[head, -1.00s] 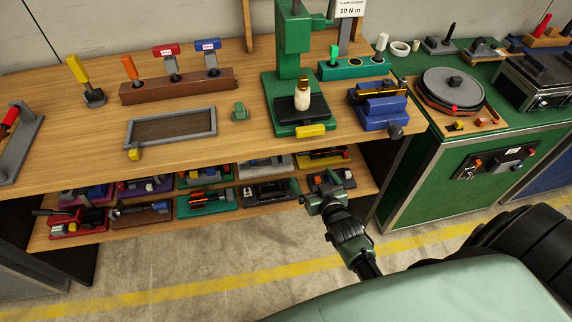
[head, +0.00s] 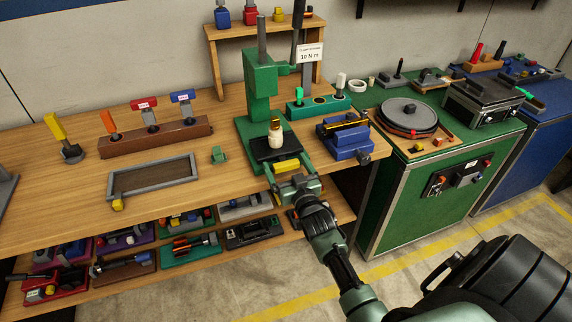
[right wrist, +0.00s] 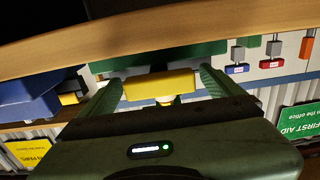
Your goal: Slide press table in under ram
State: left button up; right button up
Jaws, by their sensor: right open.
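The green press (head: 262,80) stands at the workbench's front edge. Its dark sliding table (head: 264,154) sticks out toward me, with a yellow handle (head: 287,166) at its front. A small cream piece with a brass top (head: 275,135) stands upright on the table. My right gripper (head: 289,180) is open just in front of the handle. In the right wrist view, the yellow handle (right wrist: 160,88) lies between the two spread fingers, with a gap at each side; the right gripper (right wrist: 160,82) is not closed on it. My left gripper is not in view.
A blue vise-like fixture (head: 348,140) stands right of the press. A small green block (head: 218,155) and a grey-framed tray (head: 152,178) lie to the left. A lower shelf (head: 205,258) with several coloured trays sits below the bench edge.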

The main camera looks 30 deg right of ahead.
aim_at(281, 156)
jog(key=c, duration=1.3)
grip_shut()
jog(key=shift+w+f, duration=0.1)
jog(key=shift+w, duration=0.1)
jog(key=b+x, duration=0.3)
jog(key=x, duration=0.3)
jog(key=shift+w, duration=0.35)
jog(key=o, duration=1.3)
grip_release()
jog(key=shift+s, duration=0.1)
